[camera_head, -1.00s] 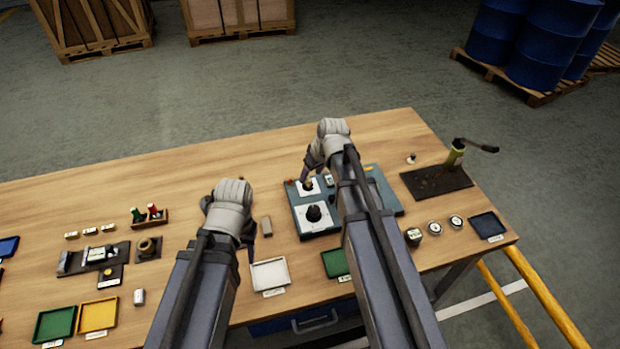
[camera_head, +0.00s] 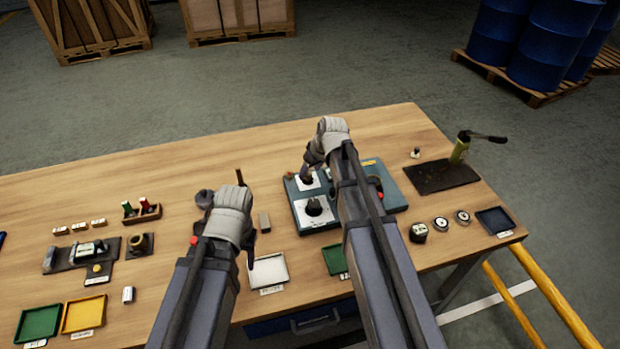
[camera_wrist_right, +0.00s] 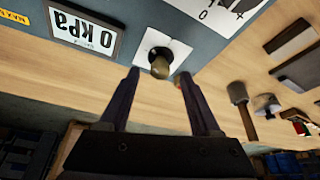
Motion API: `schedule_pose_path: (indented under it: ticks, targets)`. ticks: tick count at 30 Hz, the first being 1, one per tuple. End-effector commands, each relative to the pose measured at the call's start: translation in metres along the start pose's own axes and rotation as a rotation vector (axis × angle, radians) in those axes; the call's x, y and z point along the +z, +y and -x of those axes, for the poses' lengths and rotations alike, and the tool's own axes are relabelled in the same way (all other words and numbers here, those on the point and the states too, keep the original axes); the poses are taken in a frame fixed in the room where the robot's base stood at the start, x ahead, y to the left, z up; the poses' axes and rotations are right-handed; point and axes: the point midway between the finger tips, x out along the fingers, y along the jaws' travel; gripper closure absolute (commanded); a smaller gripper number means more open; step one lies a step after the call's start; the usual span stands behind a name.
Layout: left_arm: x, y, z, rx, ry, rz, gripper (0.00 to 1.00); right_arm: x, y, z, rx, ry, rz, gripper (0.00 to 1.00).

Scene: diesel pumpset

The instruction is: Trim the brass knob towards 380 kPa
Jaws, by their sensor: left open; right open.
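The brass knob (camera_wrist_right: 160,62) sits on a white square plate on the teal panel (camera_head: 300,222). In the right wrist view, the spread fingers of my right gripper (camera_wrist_right: 156,80) lie on either side of the knob, with gaps visible. In the head view, my right gripper (camera_head: 309,168) is over the panel's far left part and partly hides the knob. A display (camera_wrist_right: 84,27), upside down in the wrist view, reads 0 kPa. A large black dial knob (camera_head: 314,207) is nearer me on the panel. My left gripper (camera_head: 249,255) is left of the panel, its fingertips only partly visible.
Round gauges (camera_head: 440,224) and a dark mat with a hand pump (camera_head: 460,148) are at the right. The table's far middle is clear.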

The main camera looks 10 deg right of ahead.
Motion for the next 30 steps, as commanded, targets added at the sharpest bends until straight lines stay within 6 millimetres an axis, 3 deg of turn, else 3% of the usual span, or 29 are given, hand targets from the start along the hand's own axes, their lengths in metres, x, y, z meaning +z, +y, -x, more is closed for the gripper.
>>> schedule_pose_path:
  ticks: [3, 12, 30]
  targets:
    - [-0.0007, 0.0011, -0.0115, 0.0, 0.0, 0.0, 0.5, 0.0005, 0.0003, -0.0123, 0.0, 0.0, 0.0, 0.36]
    - [-0.0006, 0.0011, -0.0109, 0.0, 0.0, 0.0, 0.5, -0.0002, 0.0, -0.0119, 0.0, 0.0, 0.0, 0.36]
    - [-0.0006, 0.001, -0.011, 0.0, 0.0, 0.0, 0.5, 0.0, -0.0001, -0.012, 0.0, 0.0, 0.0, 1.0]
